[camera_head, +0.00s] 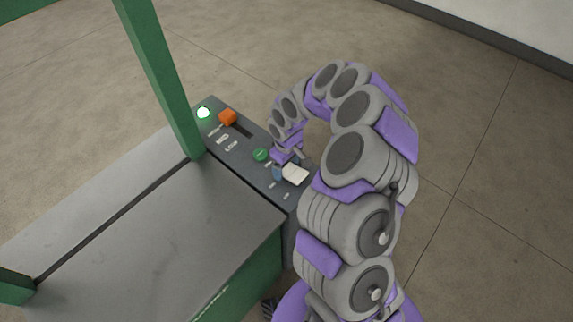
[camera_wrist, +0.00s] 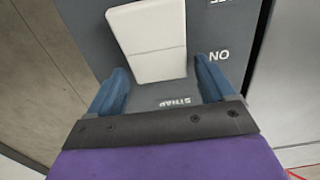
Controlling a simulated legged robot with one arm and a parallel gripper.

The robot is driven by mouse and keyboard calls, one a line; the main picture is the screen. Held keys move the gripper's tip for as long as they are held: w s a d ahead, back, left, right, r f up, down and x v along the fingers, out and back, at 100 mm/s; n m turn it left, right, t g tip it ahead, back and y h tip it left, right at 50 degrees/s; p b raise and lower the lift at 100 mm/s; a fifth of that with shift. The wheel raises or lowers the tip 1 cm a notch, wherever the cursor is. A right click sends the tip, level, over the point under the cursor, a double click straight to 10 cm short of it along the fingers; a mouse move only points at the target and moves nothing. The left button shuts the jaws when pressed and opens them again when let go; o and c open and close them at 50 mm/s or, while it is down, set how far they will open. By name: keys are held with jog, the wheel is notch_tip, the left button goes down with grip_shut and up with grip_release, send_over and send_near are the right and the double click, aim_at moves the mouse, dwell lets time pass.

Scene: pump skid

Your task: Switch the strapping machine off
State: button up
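The strapping machine (camera_head: 150,225) has a grey top, green frame posts and a dark control panel (camera_head: 213,130) along its right edge. A white rocker-like switch (camera_head: 295,174) is on the near part of the panel. In the wrist view the white switch (camera_wrist: 152,40) shows above upside-down "STRAP" lettering, with "ON" to its right and a partly cut label above that. My gripper (camera_head: 284,166) is over the panel at the switch. In the wrist view its blue fingers (camera_wrist: 160,82) are apart, one on each side of the switch's lower end. I cannot tell whether they touch it.
A lit whitish-green lamp (camera_head: 203,113), an orange knob (camera_head: 228,117) beside a dark slot, and a green button (camera_head: 261,155) share the panel. A green post (camera_head: 160,75) rises beside the panel. Floor (camera_head: 470,170) to the right is clear, with a wall (camera_head: 500,25) behind.

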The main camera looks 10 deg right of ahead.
jog(key=c, duration=0.9)
jog(key=shift+s+d, duration=0.1)
jog(key=shift+d+r+t+y+b, duration=0.15)
jog(key=shift+r+t+y+b, duration=0.2)
jog(key=shift+t+y, duration=0.35)
jog(key=shift+s+d+r+t+y+b, duration=0.1)
jog(key=shift+s+t+y+b, duration=0.2)
jog(key=shift+t, duration=0.3)
jog(key=shift+s+d+t+y+b, duration=0.1)
jog(key=shift+s+t+y+b, duration=0.1)
jog(key=shift+t+y+b, duration=0.3)
jog(key=o, duration=1.1)
jog(key=shift+c, duration=0.2)
